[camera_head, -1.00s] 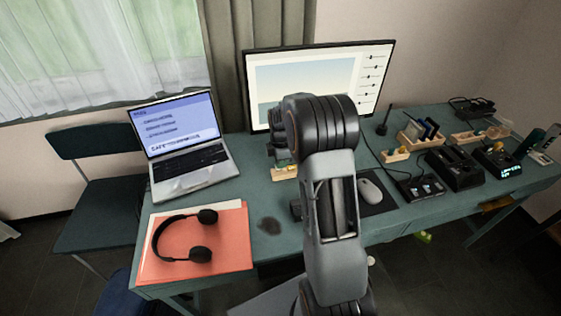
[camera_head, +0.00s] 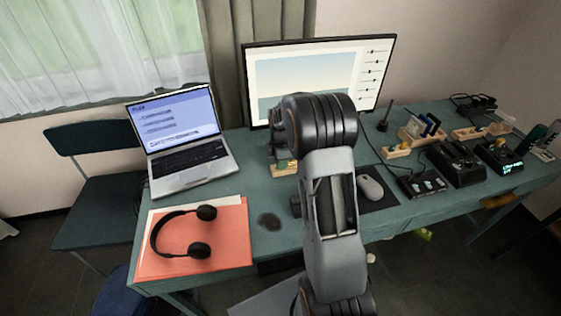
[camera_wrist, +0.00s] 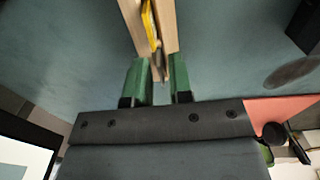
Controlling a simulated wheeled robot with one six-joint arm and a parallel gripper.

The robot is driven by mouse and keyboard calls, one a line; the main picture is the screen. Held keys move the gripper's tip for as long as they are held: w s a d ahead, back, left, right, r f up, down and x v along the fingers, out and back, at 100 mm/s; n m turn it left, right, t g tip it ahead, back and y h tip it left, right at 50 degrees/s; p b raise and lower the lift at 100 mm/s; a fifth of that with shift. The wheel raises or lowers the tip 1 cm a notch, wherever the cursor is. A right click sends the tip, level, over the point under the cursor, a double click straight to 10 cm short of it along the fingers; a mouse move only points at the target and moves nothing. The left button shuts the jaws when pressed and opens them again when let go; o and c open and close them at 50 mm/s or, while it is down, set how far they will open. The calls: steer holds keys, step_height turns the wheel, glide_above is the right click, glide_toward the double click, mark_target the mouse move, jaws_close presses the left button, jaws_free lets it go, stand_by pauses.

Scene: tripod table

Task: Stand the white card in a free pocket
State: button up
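My gripper (camera_wrist: 161,82) has two green fingertips, set apart with a narrow gap, in the wrist view. A wooden holder (camera_wrist: 168,28) lies just beyond them, with a yellow piece (camera_wrist: 150,22) and a thin greyish piece in its slot. The fingers do not visibly touch any of these. In the head view my arm hides the fingertips; part of a wooden holder (camera_head: 280,169) shows just left of the arm. Another wooden rack (camera_head: 409,137) at the right holds upright dark blue cards and a whitish one (camera_head: 438,125). I cannot tell whether that is the white card.
A laptop (camera_head: 188,160) and black headphones (camera_head: 188,235) on a red folder (camera_head: 236,245) are on the left. A monitor (camera_head: 315,80) stands behind my arm. A mouse (camera_head: 370,188) and several dark devices (camera_head: 455,165) occupy the right. Bare tabletop shows around the dark spot (camera_head: 270,222).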

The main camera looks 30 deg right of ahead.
steer(key=shift+o, duration=0.9)
step_height(320, 180, up, 14)
steer(key=shift+p, duration=0.45)
steer(key=shift+f, duration=0.1)
